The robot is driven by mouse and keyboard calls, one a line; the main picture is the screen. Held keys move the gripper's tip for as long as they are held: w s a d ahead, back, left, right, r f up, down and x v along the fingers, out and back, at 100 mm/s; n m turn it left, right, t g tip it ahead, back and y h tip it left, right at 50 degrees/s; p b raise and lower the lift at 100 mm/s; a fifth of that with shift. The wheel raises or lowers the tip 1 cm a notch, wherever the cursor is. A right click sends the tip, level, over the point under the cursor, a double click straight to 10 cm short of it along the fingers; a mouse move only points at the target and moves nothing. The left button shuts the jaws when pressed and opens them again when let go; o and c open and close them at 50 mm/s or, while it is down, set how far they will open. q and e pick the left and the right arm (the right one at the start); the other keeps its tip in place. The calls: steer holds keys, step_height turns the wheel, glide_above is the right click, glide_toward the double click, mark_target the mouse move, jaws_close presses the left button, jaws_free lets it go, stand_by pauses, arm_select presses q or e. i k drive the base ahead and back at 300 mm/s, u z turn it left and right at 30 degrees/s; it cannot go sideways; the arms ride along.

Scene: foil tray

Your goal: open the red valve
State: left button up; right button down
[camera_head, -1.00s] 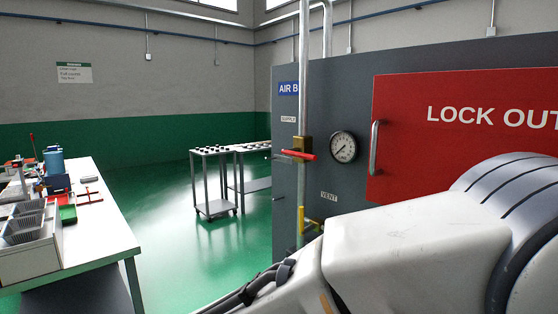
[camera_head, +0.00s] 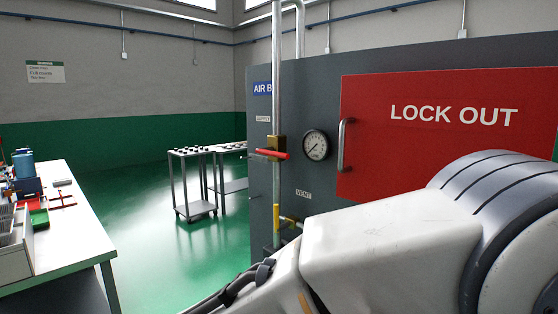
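The red valve handle (camera_head: 271,154) sits on a brass valve body (camera_head: 277,144) on the vertical grey pipe, in the middle of the head view. The handle lies roughly level, across the pipe. A yellow valve handle (camera_head: 277,216) is lower on the same pipe. My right arm fills the lower right of the view, in front of the grey panel. Neither gripper is in view.
A round gauge (camera_head: 316,145) and a red LOCK OUT door (camera_head: 432,120) with a metal handle (camera_head: 343,145) are on the grey panel. A white workbench (camera_head: 82,226) with trays stands at left. A cart (camera_head: 193,181) stands behind on open green floor.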

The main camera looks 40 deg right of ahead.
mark_target(267, 151)
steer(key=z, duration=0.55)
steer(key=k, duration=1.2)
steer(key=u, duration=0.35)
steer(key=i, duration=0.7)
steer(key=u, duration=0.7)
steer(key=i, duration=0.65)
steer(key=z, duration=0.85)
steer(key=i, duration=0.65)
steer(key=z, duration=0.75)
